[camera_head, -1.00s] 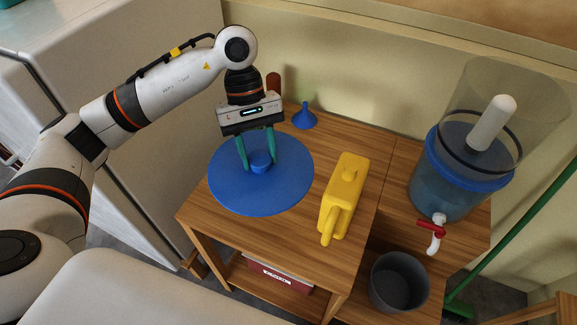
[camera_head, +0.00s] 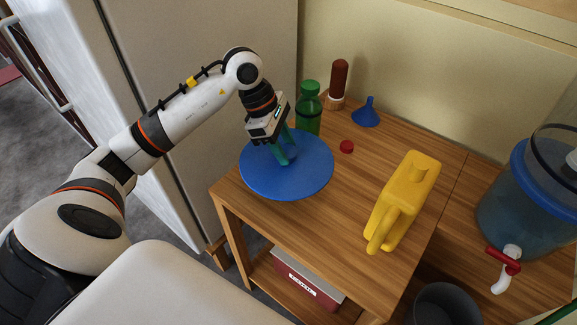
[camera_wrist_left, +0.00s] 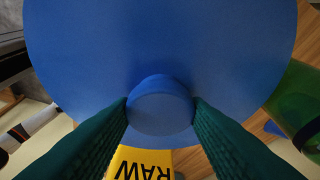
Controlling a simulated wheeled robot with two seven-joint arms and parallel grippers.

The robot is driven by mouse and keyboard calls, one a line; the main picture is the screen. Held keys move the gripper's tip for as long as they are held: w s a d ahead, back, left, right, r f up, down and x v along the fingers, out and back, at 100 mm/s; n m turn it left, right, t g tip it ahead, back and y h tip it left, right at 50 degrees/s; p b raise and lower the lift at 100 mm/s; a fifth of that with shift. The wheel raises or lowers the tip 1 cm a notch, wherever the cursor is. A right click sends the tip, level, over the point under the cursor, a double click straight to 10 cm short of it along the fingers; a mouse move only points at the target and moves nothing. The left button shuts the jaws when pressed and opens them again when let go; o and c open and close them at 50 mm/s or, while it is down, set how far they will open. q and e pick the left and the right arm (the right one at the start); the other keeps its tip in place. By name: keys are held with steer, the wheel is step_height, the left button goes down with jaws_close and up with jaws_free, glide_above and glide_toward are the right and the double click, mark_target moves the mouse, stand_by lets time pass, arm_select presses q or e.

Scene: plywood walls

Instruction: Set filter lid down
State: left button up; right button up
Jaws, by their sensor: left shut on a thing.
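The filter lid (camera_head: 313,168) is a wide, flat blue disc with a round knob in its middle. My left gripper (camera_head: 286,157) is shut on the knob, with its green fingers on either side. In the left wrist view the knob (camera_wrist_left: 160,104) sits between the fingers and the disc (camera_wrist_left: 160,40) spreads beyond. In the head view the lid lies over the back left part of the wooden table (camera_head: 330,215), near its left edge. I cannot tell whether it touches the tabletop. The water filter (camera_head: 535,205) stands at the right, partly cut off. My right gripper is out of view.
A yellow jug (camera_head: 405,200) stands right. The tabletop between lid and jug is clear. A grey bucket (camera_head: 445,305) is lower right.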

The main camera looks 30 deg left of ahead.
mark_target(284, 167)
arm_select(q)
step_height(284, 167, down, 7)
steer(key=shift+r, duration=0.1)
stand_by(0.3)
steer(key=shift+f, duration=0.25)
steer(key=o, duration=1)
steer(key=shift+o, duration=0.2)
steer(key=shift+r, duration=0.25)
steer(key=v, duration=1.2)
